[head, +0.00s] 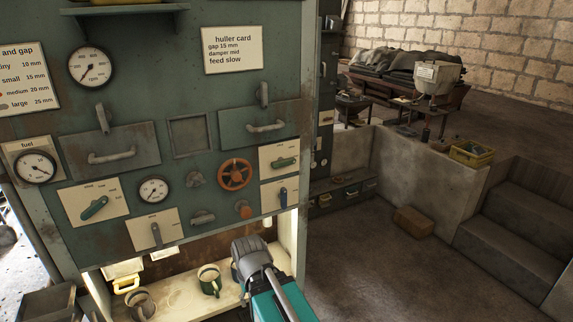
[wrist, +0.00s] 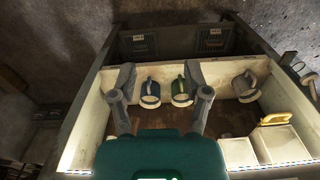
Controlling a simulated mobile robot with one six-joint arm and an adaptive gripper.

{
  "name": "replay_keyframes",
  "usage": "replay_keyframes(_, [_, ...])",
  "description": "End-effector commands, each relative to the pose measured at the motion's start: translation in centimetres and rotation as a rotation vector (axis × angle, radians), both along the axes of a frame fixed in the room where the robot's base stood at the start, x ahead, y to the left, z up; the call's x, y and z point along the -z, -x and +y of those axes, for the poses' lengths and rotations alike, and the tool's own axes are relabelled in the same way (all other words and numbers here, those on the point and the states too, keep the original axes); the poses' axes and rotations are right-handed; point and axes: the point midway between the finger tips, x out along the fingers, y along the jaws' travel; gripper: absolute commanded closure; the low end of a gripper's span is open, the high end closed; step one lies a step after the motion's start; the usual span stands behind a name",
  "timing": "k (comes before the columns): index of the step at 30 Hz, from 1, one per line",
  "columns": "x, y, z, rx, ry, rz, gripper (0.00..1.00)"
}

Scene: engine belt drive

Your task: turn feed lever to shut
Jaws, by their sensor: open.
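The green panel carries several levers on cream plates, with labels too small to read, so I cannot tell which is the feed lever. A green lever (head: 95,207) is tilted on the lower left plate, and a grey lever (head: 156,235) points near upright on the plate beside it. At the right, a green lever (head: 285,162) lies near level above an upright blue lever (head: 283,194). My gripper (head: 248,254) is below the panel's right part, in front of the lit shelf, apart from the levers. In the wrist view my gripper (wrist: 160,82) is open, with no lever between its fingers.
Mugs stand on the shelf: a green one (head: 209,281) and a grey one (head: 140,303) in the head view. The floor (head: 370,260) at right is mostly clear.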

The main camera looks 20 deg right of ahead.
Motion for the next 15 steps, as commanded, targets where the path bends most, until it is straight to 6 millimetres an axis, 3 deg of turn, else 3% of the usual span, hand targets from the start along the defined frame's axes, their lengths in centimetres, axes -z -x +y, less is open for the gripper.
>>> replay_keyframes(5, [-0.3, -0.6, -0.2, 0.020, -0.043, -0.014, 0.37])
replay_keyframes(8, [-0.7, -1.3, 0.8, 0.040, -0.099, -0.031, 0.37])
replay_keyframes(15, [-2.9, -4.3, -0.7, 0.159, -0.326, -0.122, 0.37])
